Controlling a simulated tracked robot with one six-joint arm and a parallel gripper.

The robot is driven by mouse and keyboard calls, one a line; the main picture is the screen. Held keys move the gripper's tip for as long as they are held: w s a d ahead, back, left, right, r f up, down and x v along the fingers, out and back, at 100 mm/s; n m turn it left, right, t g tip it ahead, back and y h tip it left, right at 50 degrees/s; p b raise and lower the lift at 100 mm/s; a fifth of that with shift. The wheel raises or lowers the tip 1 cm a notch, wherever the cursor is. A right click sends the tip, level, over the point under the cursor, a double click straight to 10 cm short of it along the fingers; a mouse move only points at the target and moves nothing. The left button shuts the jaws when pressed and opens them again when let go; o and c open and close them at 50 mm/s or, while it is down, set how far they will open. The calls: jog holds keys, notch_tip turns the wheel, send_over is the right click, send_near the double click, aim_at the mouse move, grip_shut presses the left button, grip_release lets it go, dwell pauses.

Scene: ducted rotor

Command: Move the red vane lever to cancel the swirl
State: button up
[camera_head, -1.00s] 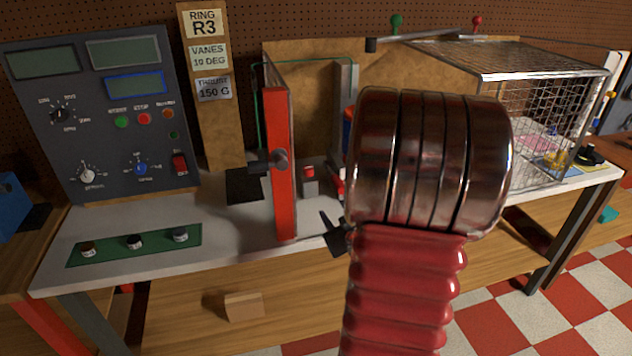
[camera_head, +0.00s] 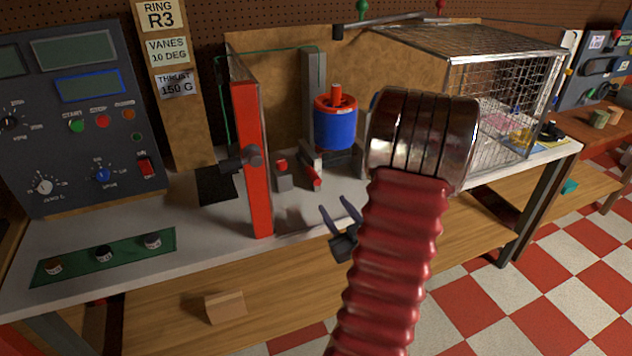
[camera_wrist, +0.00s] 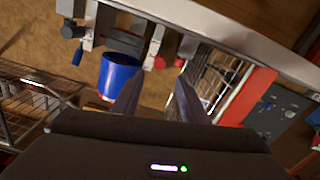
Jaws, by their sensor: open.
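A small red lever (camera_head: 313,179) lies low at the rotor stand, tilted down toward the bench's front. A blue ducted rotor (camera_head: 336,126) with a red top ring stands just behind it; the blue duct (camera_wrist: 121,75) also shows in the wrist view. Small red parts (camera_wrist: 160,62) show beside the duct there; I cannot tell which is the lever. My gripper (camera_head: 334,208) is open and empty, in front of the bench edge and nearer than the lever, touching nothing. In the wrist view my gripper (camera_wrist: 158,88) has its two fingers apart.
A red upright shield frame (camera_head: 253,160) stands left of the rotor. A small grey block with a red button (camera_head: 282,173) sits between them. A wire cage (camera_head: 500,95) is at right. A control panel (camera_head: 85,110) is at left. A sign post reads R3, VANES 10 DEG, THRUST 150 G (camera_head: 167,45).

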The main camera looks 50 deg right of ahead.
aim_at(316, 181)
jog(key=x, duration=1.3)
jog(key=shift+w+d, duration=0.15)
jog(key=shift+w, duration=0.05)
jog(key=shift+c, duration=0.4)
grip_shut()
